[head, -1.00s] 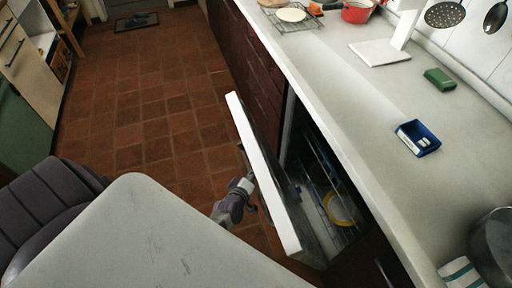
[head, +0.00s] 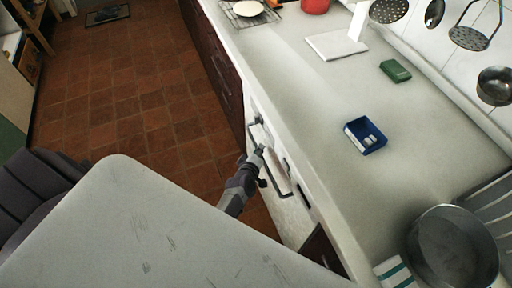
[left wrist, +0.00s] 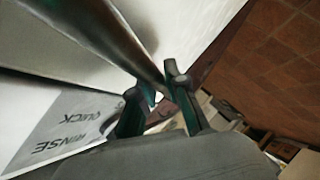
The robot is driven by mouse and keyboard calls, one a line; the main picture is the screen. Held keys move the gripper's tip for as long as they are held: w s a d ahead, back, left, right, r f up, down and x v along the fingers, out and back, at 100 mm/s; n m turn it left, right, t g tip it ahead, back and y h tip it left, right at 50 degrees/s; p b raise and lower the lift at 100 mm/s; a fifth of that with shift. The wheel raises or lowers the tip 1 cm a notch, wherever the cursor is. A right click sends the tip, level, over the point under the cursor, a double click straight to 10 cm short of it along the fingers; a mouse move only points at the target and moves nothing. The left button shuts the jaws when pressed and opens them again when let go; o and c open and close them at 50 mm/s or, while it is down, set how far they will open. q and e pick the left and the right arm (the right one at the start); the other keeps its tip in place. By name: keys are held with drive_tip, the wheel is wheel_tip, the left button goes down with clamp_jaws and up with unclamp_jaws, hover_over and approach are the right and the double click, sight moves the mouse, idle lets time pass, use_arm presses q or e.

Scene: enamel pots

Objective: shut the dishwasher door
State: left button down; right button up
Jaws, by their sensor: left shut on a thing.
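The white dishwasher door (head: 287,208) stands upright under the counter's front edge, in line or nearly so with the cabinet fronts. The inside racks are hidden; I cannot tell whether a thin gap is left. Its dark bar handle (head: 281,187) runs along the front. My left gripper (head: 259,158) is at this handle, shut on it. In the left wrist view the handle (left wrist: 136,52) passes between the fingers of the gripper (left wrist: 160,95). A grey label (left wrist: 72,128) reading "QUICK RINSE" lies beside it on the white front. My right gripper is out of view.
A pale scratched table (head: 150,225) stands close at left, with a dark chair (head: 40,190) beside it. The counter (head: 300,80) holds a blue tray (head: 367,136), a green box (head: 395,71) and a metal pot (head: 452,245).

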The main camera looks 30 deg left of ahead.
use_arm(q)
drive_tip(key=shift+w+d+r, duration=0.2)
drive_tip(key=shift+w+r, duration=0.2)
drive_tip(key=c, duration=1.2)
unclamp_jaws()
drive_tip(key=shift+w+d, duration=0.1)
drive_tip(key=shift+d+f, duration=0.1)
drive_tip(key=shift+f, duration=0.05)
drive_tip(key=shift+s+f, duration=0.1)
drive_tip(key=shift+s, duration=0.1)
